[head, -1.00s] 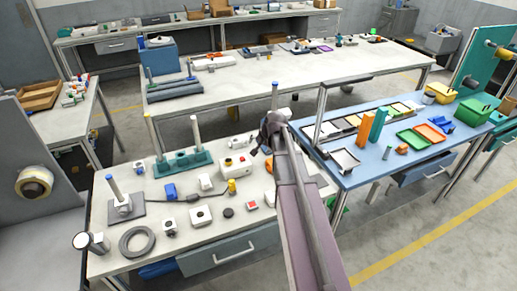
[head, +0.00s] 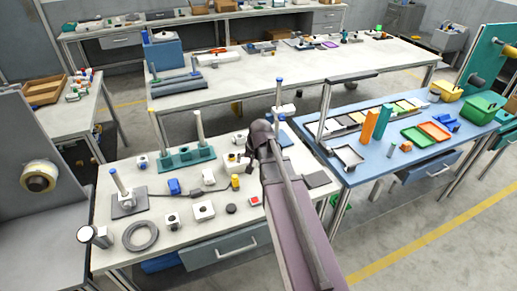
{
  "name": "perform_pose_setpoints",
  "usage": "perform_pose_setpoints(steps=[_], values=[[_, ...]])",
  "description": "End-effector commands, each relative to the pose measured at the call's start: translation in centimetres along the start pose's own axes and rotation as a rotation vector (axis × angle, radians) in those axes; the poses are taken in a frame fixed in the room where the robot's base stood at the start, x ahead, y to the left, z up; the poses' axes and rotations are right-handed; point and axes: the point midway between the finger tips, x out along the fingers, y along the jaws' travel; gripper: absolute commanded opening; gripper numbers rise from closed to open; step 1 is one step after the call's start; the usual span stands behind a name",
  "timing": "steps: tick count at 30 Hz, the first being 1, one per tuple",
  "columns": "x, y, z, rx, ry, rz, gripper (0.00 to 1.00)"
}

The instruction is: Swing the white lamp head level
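A white, bar-like part (head: 286,109) sits on an upright post with a blue cap (head: 280,82) at the back right of the near bench. It looks like the white lamp head and appears roughly level, but it is too small to be sure of its tilt. My gripper (head: 249,151) is to the left of and nearer than this post, over the bench beside a white box (head: 236,162). My arm hides part of the gripper, so I cannot see the fingers clearly or whether they touch anything.
A teal rack (head: 176,161) with a tall white post stands at the back of the near bench. Several small boxes and a grey ring (head: 140,236) lie on the bench. A blue table (head: 372,172) adjoins at right.

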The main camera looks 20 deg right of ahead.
Motion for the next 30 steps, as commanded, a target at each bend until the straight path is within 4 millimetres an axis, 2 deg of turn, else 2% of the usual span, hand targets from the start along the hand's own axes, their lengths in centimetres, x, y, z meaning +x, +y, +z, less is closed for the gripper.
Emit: perform_pose_setpoints(steps=[1,6,9,12,17,25,26,29,30], values=[[-0.2,-0.4,2.7,-0.062,-0.027,0.022,0.97],[-0.7,-1.1,9.3,-0.269,-0.122,0.105,0.97],[-1.1,-1.2,12.3,-0.368,-0.169,0.144,0.97],[-1.5,-1.1,14.3,-0.438,-0.204,0.172,0.97],[-1.7,-1.0,15.7,-0.491,-0.232,0.195,0.97],[-1.8,-1.0,15.8,-0.497,-0.235,0.197,0.97],[-1.8,-1.0,15.8,-0.497,-0.235,0.196,0.91],[-1.7,-1.0,15.8,-0.496,-0.234,0.196,0.61],[-1.7,-1.0,15.8,-0.496,-0.234,0.196,0.57]])
